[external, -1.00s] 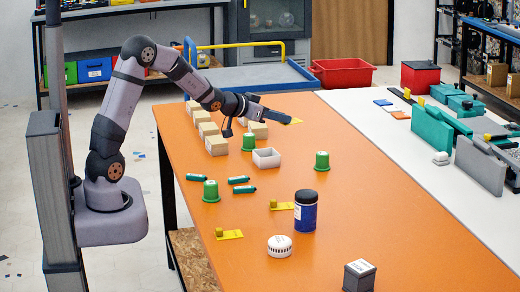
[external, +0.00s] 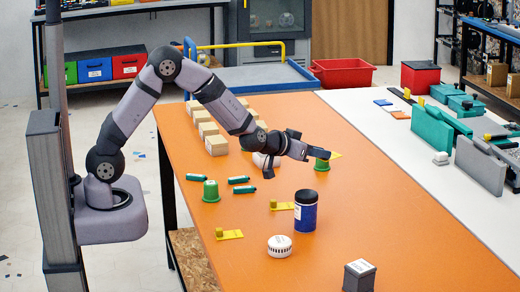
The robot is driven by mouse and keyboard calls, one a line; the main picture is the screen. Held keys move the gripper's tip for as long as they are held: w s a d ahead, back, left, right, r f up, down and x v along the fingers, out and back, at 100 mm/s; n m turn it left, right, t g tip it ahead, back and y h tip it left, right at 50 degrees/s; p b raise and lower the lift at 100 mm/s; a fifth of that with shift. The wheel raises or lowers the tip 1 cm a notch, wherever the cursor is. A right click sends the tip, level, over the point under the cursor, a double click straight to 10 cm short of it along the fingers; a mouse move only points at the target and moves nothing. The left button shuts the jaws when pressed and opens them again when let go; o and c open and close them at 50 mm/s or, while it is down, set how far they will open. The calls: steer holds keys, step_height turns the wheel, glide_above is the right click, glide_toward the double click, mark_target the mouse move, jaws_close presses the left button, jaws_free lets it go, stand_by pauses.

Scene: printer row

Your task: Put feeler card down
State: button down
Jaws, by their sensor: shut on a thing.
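My gripper (external: 318,153) is shut on a yellow feeler card (external: 337,155), of which only a small corner shows past the fingertips. The card is in the air above the orange table, close to a green cap (external: 322,165) in the picture; I cannot tell the gap between them. Two more yellow cards with small knobs lie flat on the table, one near the left edge (external: 230,235) and one left of the dark blue jar (external: 281,206).
A green cap (external: 210,191), several teal cylinders (external: 239,180), a white round puck (external: 280,246) and a grey box (external: 359,275) stand or lie on the orange table (external: 400,215). Cardboard boxes (external: 216,145) line its far left.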

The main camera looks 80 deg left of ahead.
steer(key=shift+d+f, duration=0.15)
steer(key=shift+f, duration=2.4)
steer(key=shift+d+f, duration=0.15)
steer(key=shift+f, duration=2.4)
steer(key=shift+f+b, duration=0.2)
steer(key=shift+b, duration=0.15)
steer(key=c, duration=1.7)
jaws_free()
steer(key=shift+c, duration=0.2)
steer(key=shift+r, duration=0.15)
steer(key=shift+s+r, duration=0.1)
steer(key=shift+s, duration=0.05)
steer(key=v, duration=1.1)
steer(key=shift+s+d+r, duration=0.1)
steer(key=shift+s+r, duration=0.15)
steer(key=shift+s, duration=0.05)
